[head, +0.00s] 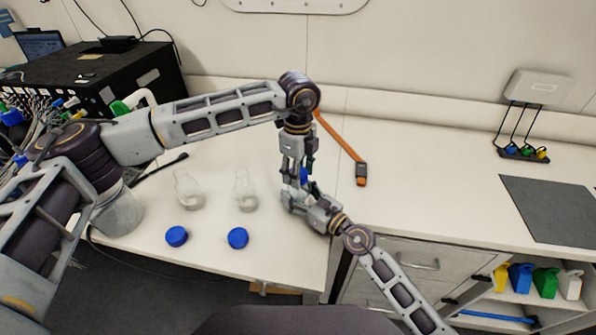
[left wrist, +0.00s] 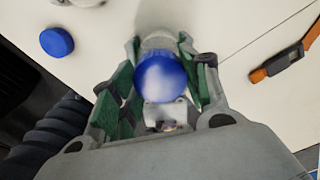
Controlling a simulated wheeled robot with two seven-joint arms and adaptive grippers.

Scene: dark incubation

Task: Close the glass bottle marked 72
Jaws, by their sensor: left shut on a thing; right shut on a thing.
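My left gripper (head: 297,168) points down from above and is shut on a blue cap (head: 304,175). In the left wrist view the blue cap (left wrist: 161,76) sits between its green finger pads. A pale glass shape (left wrist: 158,41), apparently a bottle, shows beside the cap there. My right gripper (head: 296,199) is directly below the left one, reaching in from the lower right, and is shut on what seems to be that bottle, mostly hidden by the fingers. I cannot tell whether cap and bottle touch. No number is legible.
Two clear bottles without caps, a left one (head: 187,189) and a right one (head: 246,190), stand on the white table. Two blue caps, one left (head: 176,236) and one right (head: 237,238), lie in front. An orange-and-black tool (head: 360,174) lies to the right. The right counter is largely clear.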

